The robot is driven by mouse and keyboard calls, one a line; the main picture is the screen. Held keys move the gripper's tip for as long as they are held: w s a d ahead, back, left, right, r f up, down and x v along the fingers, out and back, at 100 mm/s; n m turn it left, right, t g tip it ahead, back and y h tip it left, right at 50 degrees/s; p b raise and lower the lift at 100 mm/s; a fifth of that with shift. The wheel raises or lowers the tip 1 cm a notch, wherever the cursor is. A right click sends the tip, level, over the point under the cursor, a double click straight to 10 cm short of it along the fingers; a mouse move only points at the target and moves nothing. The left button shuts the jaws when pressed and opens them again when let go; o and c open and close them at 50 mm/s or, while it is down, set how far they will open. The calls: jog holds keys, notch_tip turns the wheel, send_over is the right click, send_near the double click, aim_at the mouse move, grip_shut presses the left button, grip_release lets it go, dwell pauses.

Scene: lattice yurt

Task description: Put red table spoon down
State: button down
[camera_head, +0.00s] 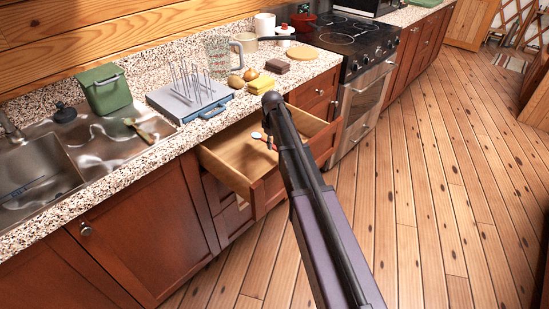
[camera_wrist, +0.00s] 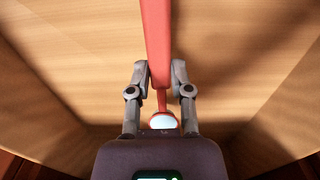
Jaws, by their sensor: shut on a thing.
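The red table spoon (camera_wrist: 157,40) runs lengthwise through the middle of the wrist view, its long red handle between my gripper's fingertips (camera_wrist: 161,74). Its pale, shiny bowl (camera_wrist: 163,121) lies toward my palm. My gripper is shut on the handle, one finger on each side. Both are at the open wooden drawer (camera_head: 230,162), whose bare bottom (camera_wrist: 75,65) fills most of the wrist view. I cannot tell whether the spoon touches the drawer bottom.
A sink (camera_head: 35,180) is at left, a stove (camera_head: 345,45) beyond. Free wooden floor lies right.

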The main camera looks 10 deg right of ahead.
aim_at(273, 158)
jog(key=shift+f+b, duration=0.3)
jog(key=shift+f, duration=0.3)
jog(key=shift+f, duration=0.1)
jog(key=shift+f+b, duration=1.8)
jog(key=shift+b, duration=0.1)
jog(key=shift+f, duration=0.15)
jog(key=c, duration=0.5)
grip_release()
jog(key=shift+c, duration=0.2)
jog(key=shift+r, duration=0.2)
notch_tip(273, 158, up, 12)
jog(key=p, duration=1.2)
